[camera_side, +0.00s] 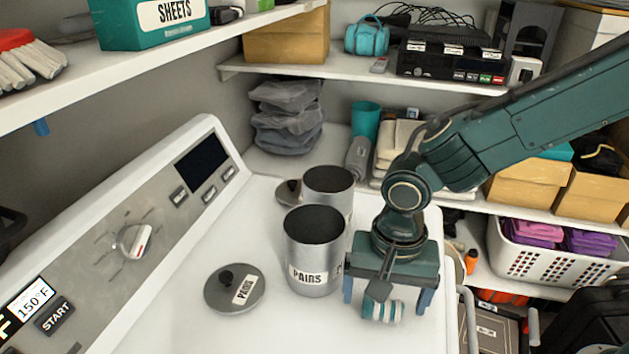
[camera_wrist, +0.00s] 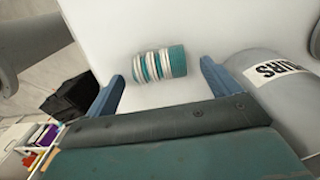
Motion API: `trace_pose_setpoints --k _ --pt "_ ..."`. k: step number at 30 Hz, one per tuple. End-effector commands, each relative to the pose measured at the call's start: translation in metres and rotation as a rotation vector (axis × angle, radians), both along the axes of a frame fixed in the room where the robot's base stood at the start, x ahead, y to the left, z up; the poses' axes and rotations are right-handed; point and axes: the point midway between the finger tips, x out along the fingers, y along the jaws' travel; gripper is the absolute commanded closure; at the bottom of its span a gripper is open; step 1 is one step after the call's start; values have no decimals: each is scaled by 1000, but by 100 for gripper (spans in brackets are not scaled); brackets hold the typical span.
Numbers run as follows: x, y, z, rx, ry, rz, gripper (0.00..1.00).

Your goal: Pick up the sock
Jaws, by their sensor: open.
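The sock (camera_side: 383,309) is a small rolled bundle with teal and white stripes, lying on the white top of the machine. My gripper (camera_side: 388,303) is above it, pointing down, with its blue fingers apart on either side of the sock in the side view. In the wrist view the sock (camera_wrist: 159,65) lies just beyond and between the two open fingers (camera_wrist: 163,82). Nothing is held. I cannot tell how high the fingertips are above the surface.
A metal canister labelled PAIRS (camera_side: 315,250) stands open close left of my gripper, its lid (camera_side: 234,288) lying beside it. A second open canister (camera_side: 328,187) stands behind. The white top's right edge is near the sock. A white basket (camera_side: 548,262) is beyond it.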

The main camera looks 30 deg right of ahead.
Motion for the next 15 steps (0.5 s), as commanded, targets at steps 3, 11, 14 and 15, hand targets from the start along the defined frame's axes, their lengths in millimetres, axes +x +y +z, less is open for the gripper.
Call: trace_pose_setpoints --k 3,11,14,15 --pt "0 0 -1 0 0 0 11" --pt "0 0 -1 0 0 0 11" --pt "0 0 -1 0 0 0 11" --pt "0 0 -1 0 0 0 15"
